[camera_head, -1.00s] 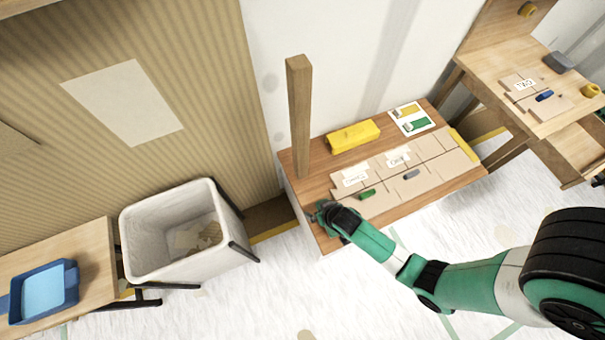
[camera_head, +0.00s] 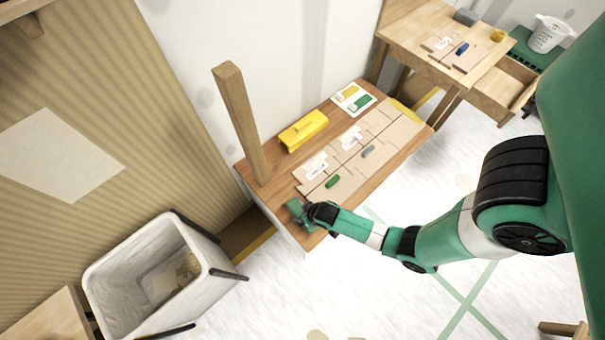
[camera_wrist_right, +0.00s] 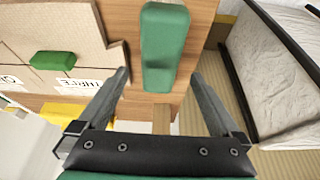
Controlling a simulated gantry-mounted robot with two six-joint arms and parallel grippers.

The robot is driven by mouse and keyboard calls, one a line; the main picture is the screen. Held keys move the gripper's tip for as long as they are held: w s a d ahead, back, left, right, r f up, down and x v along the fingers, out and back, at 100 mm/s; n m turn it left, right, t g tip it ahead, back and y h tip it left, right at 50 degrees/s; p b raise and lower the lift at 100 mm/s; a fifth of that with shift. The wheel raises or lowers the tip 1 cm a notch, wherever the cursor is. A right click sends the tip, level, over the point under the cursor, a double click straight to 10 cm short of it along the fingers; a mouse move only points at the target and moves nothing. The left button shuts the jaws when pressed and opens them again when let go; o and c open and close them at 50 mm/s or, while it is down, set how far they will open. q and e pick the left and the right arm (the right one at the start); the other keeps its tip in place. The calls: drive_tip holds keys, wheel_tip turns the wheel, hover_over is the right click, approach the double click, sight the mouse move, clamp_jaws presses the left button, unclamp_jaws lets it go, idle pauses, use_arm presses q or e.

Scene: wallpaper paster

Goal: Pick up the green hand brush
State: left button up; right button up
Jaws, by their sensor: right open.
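The green hand brush (camera_wrist_right: 165,45) lies on the wooden table top near its front left corner. In the right wrist view it lies lengthwise, ahead of and between the two spread fingers of my right gripper (camera_wrist_right: 165,95). The gripper is open and empty, with space between each finger and the brush. In the head view the brush (camera_head: 297,210) shows as a green shape beside my right gripper (camera_head: 306,213), which partly hides it. My left gripper is not in view.
Cardboard pieces with a small green block (camera_head: 333,181) and a grey block (camera_head: 368,151) lie beside the brush. A white bin (camera_head: 150,285) stands left of the table (camera_head: 277,201).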

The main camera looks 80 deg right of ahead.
sight(302, 213)
drive_tip(key=b+x, duration=0.2)
drive_tip(key=x, duration=0.2)
drive_tip(key=shift+s+f+b, duration=0.1)
drive_tip(key=shift+f+b, duration=0.1)
drive_tip(key=shift+b, duration=0.2)
drive_tip(key=shift+w+d+f, duration=0.1)
drive_tip(key=shift+w+f, duration=0.15)
drive_tip(key=shift+f, duration=0.15)
